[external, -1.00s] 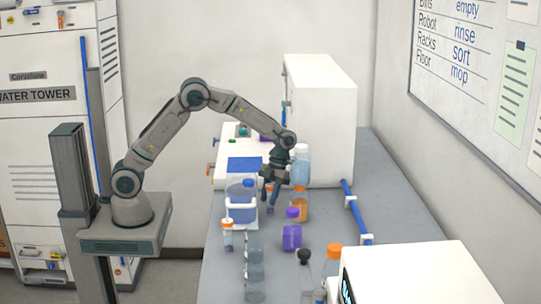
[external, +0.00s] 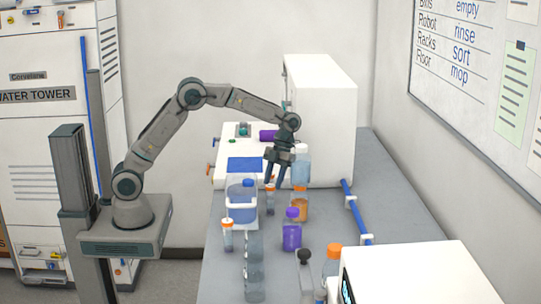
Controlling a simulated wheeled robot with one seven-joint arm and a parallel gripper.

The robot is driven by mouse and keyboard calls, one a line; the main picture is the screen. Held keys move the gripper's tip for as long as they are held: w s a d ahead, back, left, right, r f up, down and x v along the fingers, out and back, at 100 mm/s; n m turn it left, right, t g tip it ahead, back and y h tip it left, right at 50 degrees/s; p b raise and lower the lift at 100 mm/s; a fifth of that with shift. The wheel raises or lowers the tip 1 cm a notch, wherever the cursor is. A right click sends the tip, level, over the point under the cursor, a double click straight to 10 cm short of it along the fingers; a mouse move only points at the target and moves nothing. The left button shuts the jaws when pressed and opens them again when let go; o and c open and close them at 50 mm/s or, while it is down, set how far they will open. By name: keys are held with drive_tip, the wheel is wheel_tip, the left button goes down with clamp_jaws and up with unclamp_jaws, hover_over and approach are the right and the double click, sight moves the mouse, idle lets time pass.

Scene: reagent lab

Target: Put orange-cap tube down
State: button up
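A small tube with an orange cap (external: 270,201) stands upright on the grey bench, between the clear container with blue liquid and the amber bottle. My gripper (external: 274,184) points down just above the tube's cap. Its two fingers are spread with a gap between them, and I see nothing held there. The left fingertip overlaps the cap in this view, so I cannot tell the exact clearance. Another orange-capped tube (external: 227,237) stands at the bench's left edge.
The container with blue liquid (external: 241,207) is left of the tube. An amber bottle (external: 299,208), a purple bottle (external: 292,236) and a clear blue-tinted bottle (external: 302,167) are close on the right. Clear stacked glassware (external: 254,270) stands in front. A white cabinet (external: 325,120) rises behind.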

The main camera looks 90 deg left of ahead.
drive_tip(key=v, duration=0.5)
drive_tip(key=s+d+r+n+t, duration=0.1)
drive_tip(key=s+r+n, duration=0.1)
drive_tip(key=s+n, duration=0.2)
drive_tip(key=s+d+r+n+t+y, duration=0.1)
drive_tip(key=s+d+r+n, duration=0.1)
drive_tip(key=s+n, duration=0.3)
drive_tip(key=s+d+r+n+t+y, duration=0.1)
drive_tip(key=s+r+n, duration=0.1)
drive_tip(key=s+n, duration=0.3)
drive_tip(key=shift+s+d+r, duration=0.25)
drive_tip(key=shift+s+r, duration=0.15)
drive_tip(key=shift+s, duration=0.1)
drive_tip(key=s+f+n+t, duration=0.1)
drive_tip(key=s+f+n, duration=0.1)
drive_tip(key=s+n, duration=0.4)
drive_tip(key=s+d+f+n+t+y, duration=0.1)
drive_tip(key=s+f+n+t, duration=0.1)
drive_tip(key=s+n, duration=0.5)
drive_tip(key=shift+s+f+t, duration=0.3)
drive_tip(key=shift+s+f, duration=0.1)
drive_tip(key=shift+s, duration=0.5)
drive_tip(key=shift+d, duration=0.1)
wheel_tip(320, 180, down, 25)
drive_tip(key=g+b, duration=0.1)
drive_tip(key=b, duration=2.1)
drive_tip(key=shift+w+f+g+b, duration=0.15)
drive_tip(key=shift+w+g+b, duration=0.15)
drive_tip(key=shift+w, duration=0.05)
